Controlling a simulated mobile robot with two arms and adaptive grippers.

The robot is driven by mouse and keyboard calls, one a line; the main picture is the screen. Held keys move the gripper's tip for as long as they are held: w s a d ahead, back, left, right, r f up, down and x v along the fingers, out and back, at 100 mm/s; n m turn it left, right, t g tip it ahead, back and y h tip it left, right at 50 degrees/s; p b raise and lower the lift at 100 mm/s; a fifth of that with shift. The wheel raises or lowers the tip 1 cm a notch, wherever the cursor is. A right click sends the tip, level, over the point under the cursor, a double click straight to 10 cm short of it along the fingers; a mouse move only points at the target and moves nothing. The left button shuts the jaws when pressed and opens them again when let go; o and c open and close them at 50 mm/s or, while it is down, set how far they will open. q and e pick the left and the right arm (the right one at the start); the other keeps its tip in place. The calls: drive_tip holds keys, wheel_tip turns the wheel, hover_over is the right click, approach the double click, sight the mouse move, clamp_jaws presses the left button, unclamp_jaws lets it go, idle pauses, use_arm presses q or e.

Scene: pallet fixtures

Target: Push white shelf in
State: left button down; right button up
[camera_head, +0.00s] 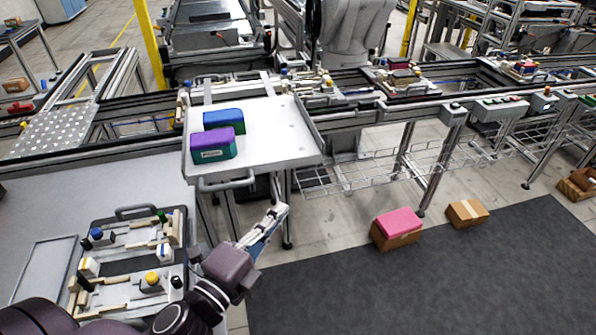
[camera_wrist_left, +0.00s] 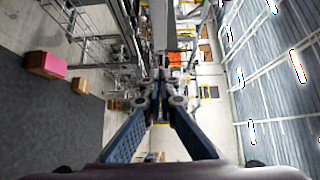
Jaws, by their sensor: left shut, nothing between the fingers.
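The white shelf (camera_head: 270,130) sticks out from the conveyor line toward me in the head view, with a grey handle (camera_head: 226,182) on its near edge. A purple box (camera_head: 212,146) and a blue box (camera_head: 224,118) stand on its left part. My left gripper (camera_head: 280,211) is below and to the right of the handle, apart from the shelf. It is shut and empty. In the left wrist view its fingers (camera_wrist_left: 160,100) come together with nothing between them. The right gripper is not in view.
A fixture tray (camera_head: 125,265) with several small parts lies on the grey table at left. A pink-topped box (camera_head: 397,229) and a brown box (camera_head: 466,213) are on the floor at right. Conveyor legs and a wire rack (camera_head: 370,178) stand right of the shelf. The dark mat is mostly clear.

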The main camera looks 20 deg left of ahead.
use_arm(q)
drive_tip(key=w, duration=0.1)
drive_tip(key=p, duration=0.4)
approach(307, 162)
drive_tip(key=w+d, duration=0.2)
drive_tip(key=d, duration=0.1)
drive_tip(key=w, duration=0.1)
drive_tip(key=w+a+p, duration=0.1)
drive_tip(key=w, duration=0.1)
drive_tip(key=shift+a+r, duration=0.15)
drive_tip(key=shift+a, duration=0.05)
drive_tip(key=shift+w+a+p, duration=0.35)
drive_tip(key=shift+w+a, duration=0.05)
